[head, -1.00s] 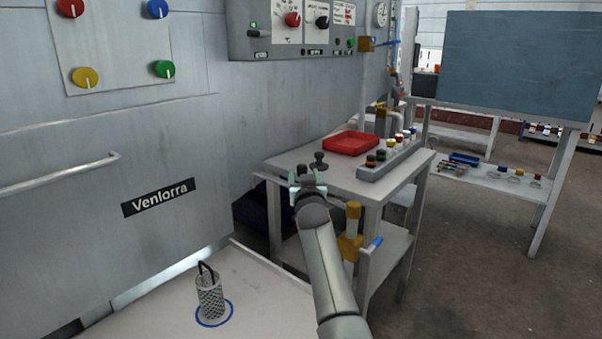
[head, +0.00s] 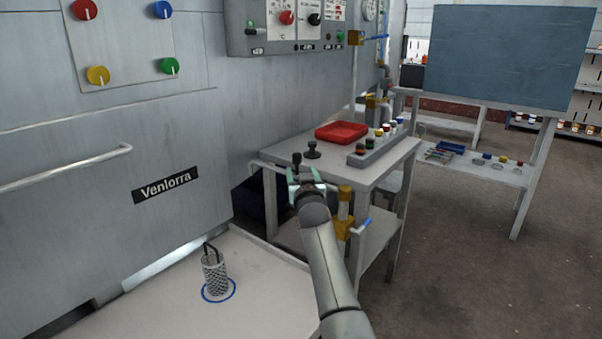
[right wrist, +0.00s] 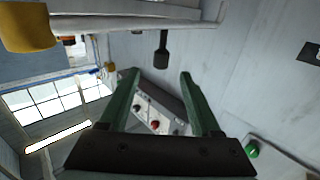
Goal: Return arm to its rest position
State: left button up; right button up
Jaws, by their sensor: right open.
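My right arm reaches up from the bottom of the head view. Its gripper (head: 306,182) is in front of the near edge of the grey side table. In the right wrist view the two green fingers (right wrist: 160,85) stand apart with nothing between them. A dark knob-ended lever (right wrist: 161,50) shows beyond the fingertips there. My left gripper is not in view.
A mesh cylinder with a black handle (head: 214,273) stands on the white table (head: 262,270) inside a blue ring. A grey machine wall fills the left.

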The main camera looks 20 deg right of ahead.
dwell(0.3)
